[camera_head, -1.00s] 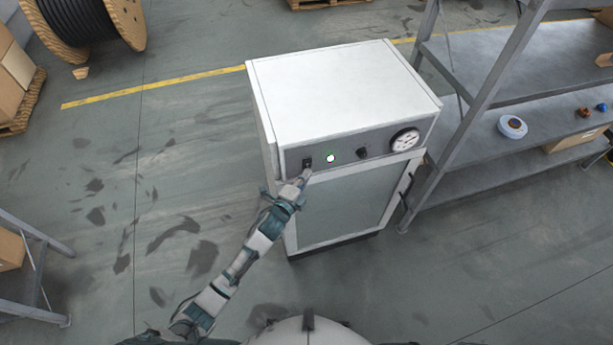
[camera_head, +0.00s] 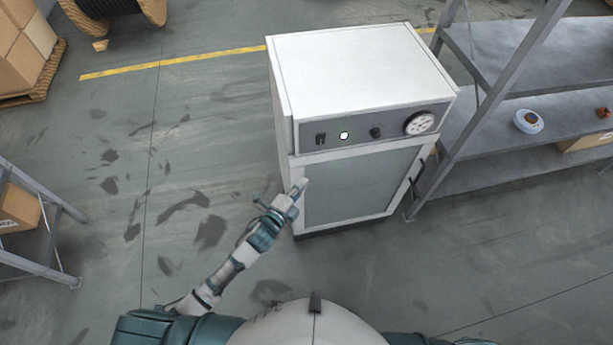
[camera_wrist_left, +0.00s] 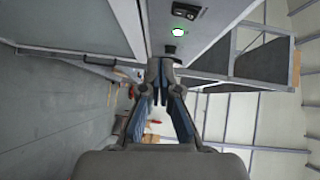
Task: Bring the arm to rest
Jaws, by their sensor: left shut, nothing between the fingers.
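My left arm reaches up from the lower left of the head view. Its gripper (camera_head: 299,188) is shut and empty, in front of the left edge of the white cabinet's door, below the control panel (camera_head: 372,130). I cannot tell whether it touches the cabinet (camera_head: 360,65). In the left wrist view the closed fingers (camera_wrist_left: 160,66) point toward the panel, with the lit green-white lamp (camera_wrist_left: 180,33) and the black switch (camera_wrist_left: 187,11) beyond them. In the head view the panel has a switch (camera_head: 321,139), a lit lamp (camera_head: 344,135), a knob (camera_head: 376,132) and a dial gauge (camera_head: 419,123). My right gripper is not in view.
A metal shelf unit (camera_head: 500,150) stands close to the cabinet's right side. Another rack (camera_head: 40,268) holds a box at the left edge. A cable reel (camera_head: 110,8) and stacked boxes (camera_head: 25,45) are at the upper left. The floor left of the cabinet is clear.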

